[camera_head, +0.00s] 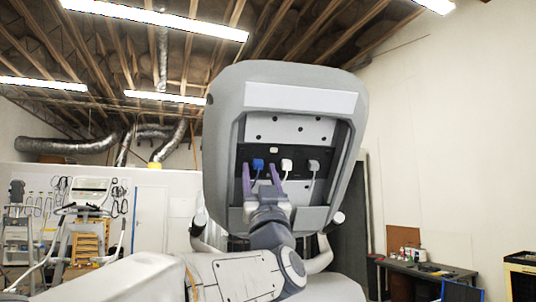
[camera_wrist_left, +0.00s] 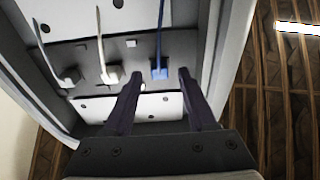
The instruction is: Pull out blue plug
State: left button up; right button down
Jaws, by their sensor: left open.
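The blue plug (camera_head: 258,163) sits in the dark socket strip in the back of the grey console, leftmost of three plugs in the head view. In the left wrist view the blue plug (camera_wrist_left: 159,73) has a blue cord running up from it. My left gripper (camera_head: 260,170) is open, its purple fingers pointing at the strip. In the left wrist view the fingertips of the left gripper (camera_wrist_left: 161,76) stand on either side of the blue plug with gaps showing. I cannot tell how far they reach along it. My right gripper is not in view.
A white plug (camera_head: 287,165) and a grey plug (camera_head: 313,165) sit right of the blue one, each with a cord. The console's raised frame (camera_head: 345,150) surrounds the recess. A workbench (camera_head: 425,268) stands far right.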

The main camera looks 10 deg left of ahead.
pick_arm(q)
jog(key=shift+p+x, duration=0.45)
jog(key=shift+x, duration=0.55)
grip_shut()
dwell(0.8)
